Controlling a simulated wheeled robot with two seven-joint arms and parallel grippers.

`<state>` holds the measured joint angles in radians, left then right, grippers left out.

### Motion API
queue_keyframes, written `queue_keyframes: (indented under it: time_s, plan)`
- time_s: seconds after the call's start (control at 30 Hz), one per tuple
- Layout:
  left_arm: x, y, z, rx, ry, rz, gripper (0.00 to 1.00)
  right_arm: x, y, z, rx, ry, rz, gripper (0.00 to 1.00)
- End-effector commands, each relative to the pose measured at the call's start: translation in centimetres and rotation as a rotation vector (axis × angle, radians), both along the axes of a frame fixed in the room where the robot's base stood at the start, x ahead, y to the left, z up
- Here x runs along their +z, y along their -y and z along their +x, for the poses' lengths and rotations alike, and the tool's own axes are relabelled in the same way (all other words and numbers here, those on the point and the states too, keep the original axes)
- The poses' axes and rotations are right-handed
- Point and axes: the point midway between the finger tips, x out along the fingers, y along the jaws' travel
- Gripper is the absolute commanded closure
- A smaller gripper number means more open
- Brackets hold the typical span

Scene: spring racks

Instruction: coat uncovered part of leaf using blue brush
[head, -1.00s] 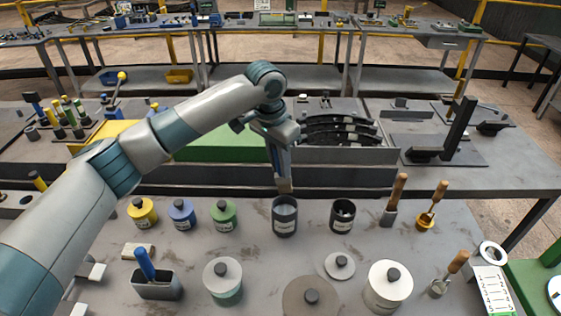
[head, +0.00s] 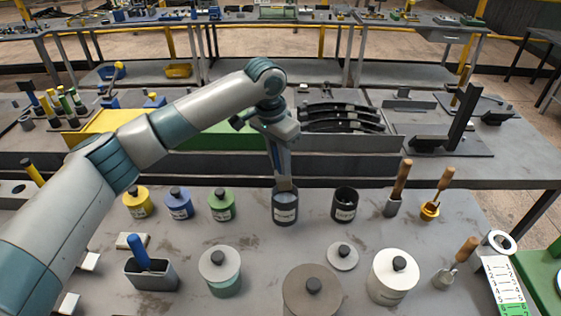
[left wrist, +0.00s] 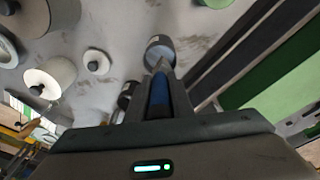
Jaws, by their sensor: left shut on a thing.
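My left gripper (head: 283,165) is shut on the blue brush (left wrist: 159,96), whose blue handle shows between the fingers in the left wrist view. The gripper points down over an open dark pot (head: 285,214) with a pale label. The brush's lower end is in the pot's mouth, so its bristles are hidden. Dark curved spring leaves (head: 345,113) lie in a rack on the bench behind; I cannot tell which part is uncoated. My right gripper is not in view.
A second open dark pot (head: 344,205) stands to the right. Yellow (head: 138,205), blue (head: 179,205) and green (head: 222,206) lidded jars stand left. A grey holder (head: 152,277) with a blue-handled tool stands in front. Wooden-handled brushes stand at right.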

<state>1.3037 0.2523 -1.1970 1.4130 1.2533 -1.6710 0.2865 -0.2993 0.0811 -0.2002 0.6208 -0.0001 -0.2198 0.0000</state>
Motion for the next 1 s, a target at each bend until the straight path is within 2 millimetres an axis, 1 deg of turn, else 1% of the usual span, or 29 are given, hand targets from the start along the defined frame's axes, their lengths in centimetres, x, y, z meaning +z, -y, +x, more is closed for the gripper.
queue_keyframes:
  time_s: [0.03,0.1,0.17,0.7,1.0]
  plan:
    - [-0.7,0.0,0.0,0.000,0.001,0.001,1.00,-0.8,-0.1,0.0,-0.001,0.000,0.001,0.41]
    - [-1.2,0.0,0.0,0.000,0.001,0.001,1.00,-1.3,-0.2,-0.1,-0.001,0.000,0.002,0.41]
    - [-1.3,0.0,0.0,0.000,-0.001,0.000,1.00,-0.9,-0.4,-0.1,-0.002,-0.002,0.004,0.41]
    - [-5.3,0.0,0.0,0.000,-0.001,0.000,1.00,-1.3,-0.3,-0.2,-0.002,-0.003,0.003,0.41]
    - [-6.5,0.1,0.0,0.000,0.000,-0.001,1.00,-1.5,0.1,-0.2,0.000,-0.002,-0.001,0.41]
